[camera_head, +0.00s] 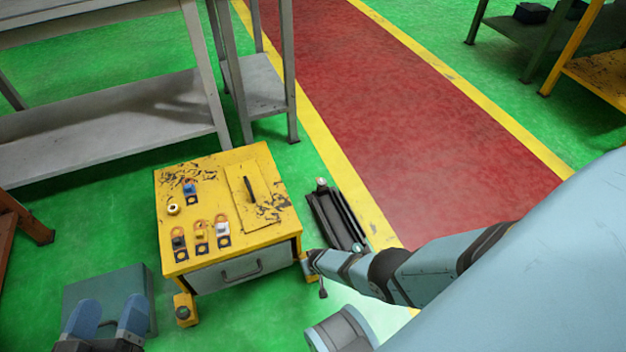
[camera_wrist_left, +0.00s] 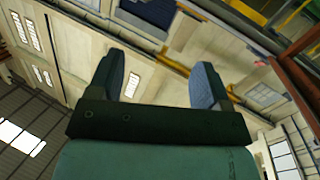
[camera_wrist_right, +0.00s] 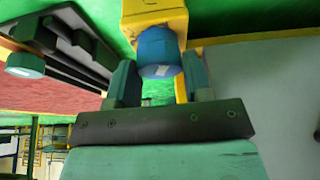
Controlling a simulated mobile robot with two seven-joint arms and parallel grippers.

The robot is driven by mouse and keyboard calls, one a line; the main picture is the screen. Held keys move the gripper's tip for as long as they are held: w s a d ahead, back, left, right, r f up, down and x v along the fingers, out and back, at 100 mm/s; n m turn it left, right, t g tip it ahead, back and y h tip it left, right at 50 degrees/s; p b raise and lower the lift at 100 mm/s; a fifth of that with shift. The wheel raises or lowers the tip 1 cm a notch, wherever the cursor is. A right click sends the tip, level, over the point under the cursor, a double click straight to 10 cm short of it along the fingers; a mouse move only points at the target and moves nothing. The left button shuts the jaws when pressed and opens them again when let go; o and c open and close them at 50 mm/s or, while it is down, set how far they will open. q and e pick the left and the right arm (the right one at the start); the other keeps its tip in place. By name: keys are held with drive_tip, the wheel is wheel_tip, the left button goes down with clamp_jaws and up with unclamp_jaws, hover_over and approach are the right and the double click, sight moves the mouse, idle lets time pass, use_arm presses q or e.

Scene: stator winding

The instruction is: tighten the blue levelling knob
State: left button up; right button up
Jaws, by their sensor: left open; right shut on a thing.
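The blue levelling knob (camera_wrist_right: 158,52) sits below a yellow foot (camera_wrist_right: 154,15) of the cart in the right wrist view. My right gripper (camera_wrist_right: 160,85) is shut on the knob, one finger on each side of it. In the head view my right gripper (camera_head: 312,266) is at the cart's front right corner, low by the floor; the knob is hidden there. My left gripper (camera_head: 108,318) is open and empty at the lower left, away from the cart. Its two spread fingers also show in the left wrist view (camera_wrist_left: 160,85), with nothing between them.
The yellow cart (camera_head: 215,165) carries several small parts, a drawer with a handle (camera_head: 242,272), and another foot (camera_head: 184,310) at the front left. A black rail-like object (camera_head: 335,215) lies on the floor right of the cart. Grey benches (camera_head: 120,110) stand behind.

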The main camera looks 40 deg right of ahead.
drive_tip(key=shift+r, duration=0.1)
drive_tip(key=o, duration=0.9)
drive_tip(key=shift+w, duration=0.1)
use_arm(q)
drive_tip(key=shift+r, duration=0.1)
use_arm(e)
drive_tip(key=shift+o, duration=0.2)
drive_tip(key=shift+r+p, duration=0.25)
drive_tip(key=shift+p, duration=0.05)
use_arm(q)
wheel_tip(320, 180, up, 8)
drive_tip(key=r+t+p, duration=0.1)
drive_tip(key=t+p, duration=0.2)
drive_tip(key=p, duration=0.3)
drive_tip(key=s+a+f+n+g+y+p, duration=0.1)
drive_tip(key=a+f+g+y+p, duration=0.3)
drive_tip(key=f, duration=0.9)
drive_tip(key=shift+s+a+g+y+p, duration=0.4)
drive_tip(key=shift+s+a+g+p, duration=0.35)
drive_tip(key=shift+a+p, duration=0.3)
use_arm(e)
drive_tip(key=v, duration=1.3)
drive_tip(key=shift+s, duration=0.2)
drive_tip(key=shift+a+r, duration=0.1)
